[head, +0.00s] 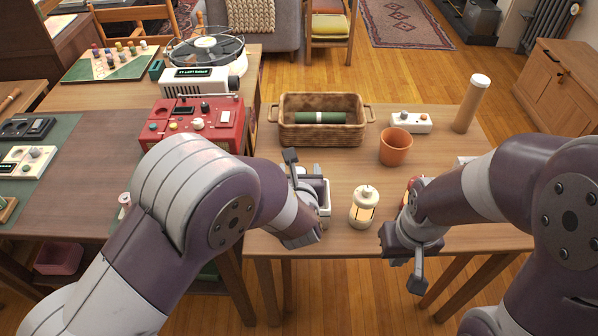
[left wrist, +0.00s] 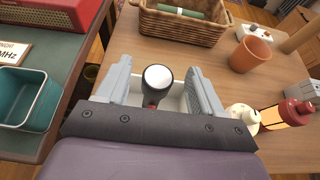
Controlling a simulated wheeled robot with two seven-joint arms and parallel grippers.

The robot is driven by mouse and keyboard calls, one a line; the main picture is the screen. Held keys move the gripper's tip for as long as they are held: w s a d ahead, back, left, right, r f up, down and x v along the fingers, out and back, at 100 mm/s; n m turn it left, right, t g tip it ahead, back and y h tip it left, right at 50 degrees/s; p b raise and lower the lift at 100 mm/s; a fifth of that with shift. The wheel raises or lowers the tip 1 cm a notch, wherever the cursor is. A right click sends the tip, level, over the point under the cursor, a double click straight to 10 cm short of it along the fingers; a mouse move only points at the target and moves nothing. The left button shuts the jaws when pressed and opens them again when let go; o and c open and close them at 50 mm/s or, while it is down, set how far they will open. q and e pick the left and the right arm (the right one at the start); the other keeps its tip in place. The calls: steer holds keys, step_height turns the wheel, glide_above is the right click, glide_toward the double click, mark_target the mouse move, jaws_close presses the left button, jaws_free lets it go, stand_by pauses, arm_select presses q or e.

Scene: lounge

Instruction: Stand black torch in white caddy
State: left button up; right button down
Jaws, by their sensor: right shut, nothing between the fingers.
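The black torch (left wrist: 157,80) shows in the left wrist view with its pale round lens facing up and a bit of red below. It is upright or nearly so, over or inside the white caddy (left wrist: 178,101). Its lower end is hidden, so I cannot tell whether it touches the caddy's floor. My left gripper (left wrist: 158,70) is open, with a finger on each side of the torch and visible gaps. In the head view the caddy (head: 325,192) is partly hidden by my left gripper (head: 305,198). My right gripper (head: 416,258) is shut and empty near the table's front edge.
A cream lantern (head: 364,207) stands right of the caddy, with a red-topped item (left wrist: 297,110) beyond it. Behind are a wicker basket (head: 322,134) holding a green roll, a terracotta pot (head: 395,147), a white switch box (head: 411,122) and a tall cylinder (head: 471,104).

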arm_select(q)
steer(key=p+v, duration=0.1)
steer(key=v, duration=1.1)
steer(key=shift+s+r, duration=0.15)
steer(key=shift+s, duration=0.15)
stand_by(0.3)
